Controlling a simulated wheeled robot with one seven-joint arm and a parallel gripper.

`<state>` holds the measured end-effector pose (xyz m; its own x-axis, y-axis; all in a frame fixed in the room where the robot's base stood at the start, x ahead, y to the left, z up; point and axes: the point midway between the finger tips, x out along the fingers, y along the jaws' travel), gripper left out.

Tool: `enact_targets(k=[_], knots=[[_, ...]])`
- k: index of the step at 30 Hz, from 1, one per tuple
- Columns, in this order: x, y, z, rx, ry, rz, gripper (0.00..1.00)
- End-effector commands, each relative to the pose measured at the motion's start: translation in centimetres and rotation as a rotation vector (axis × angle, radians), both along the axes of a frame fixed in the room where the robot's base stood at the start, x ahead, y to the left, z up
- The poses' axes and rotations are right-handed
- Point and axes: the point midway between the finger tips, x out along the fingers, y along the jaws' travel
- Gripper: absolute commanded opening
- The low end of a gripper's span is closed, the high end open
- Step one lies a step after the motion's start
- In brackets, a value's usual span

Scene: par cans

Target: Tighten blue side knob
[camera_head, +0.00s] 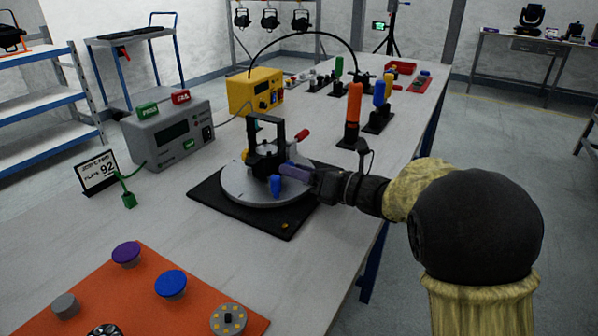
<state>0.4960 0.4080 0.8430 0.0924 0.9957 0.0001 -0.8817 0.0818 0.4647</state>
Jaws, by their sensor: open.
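The black fixture (277,124) stands on a round grey turntable (237,186) on a black mat (292,221). The blue side knob (276,186) is at the front of the fixture, low near the plate. A red-handled part (300,136) juts from its right side. My gripper (293,173) reaches in from the right, with its purplish fingertip end beside and slightly above the blue knob. It is open. Whether it touches the knob cannot be told. The gripper hides part of the fixture's lower right.
A grey box with PASS and FAIL signs (170,134) stands left, a yellow device (256,92) behind. Orange-handled (354,108) and blue-handled (379,95) tools stand upright behind my arm. An orange board with knobs (197,306) lies in front.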

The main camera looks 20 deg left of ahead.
Motion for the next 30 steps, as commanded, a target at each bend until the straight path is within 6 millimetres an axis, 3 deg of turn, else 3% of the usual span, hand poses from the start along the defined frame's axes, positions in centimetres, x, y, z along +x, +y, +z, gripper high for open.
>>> enact_targets(k=[8, 30], knots=[[-0.1, -1.3, 0.1, -0.001, 0.0, 0.0, 0.5], [-1.4, -15.4, 0.0, -0.001, 0.0, -0.003, 0.5]])
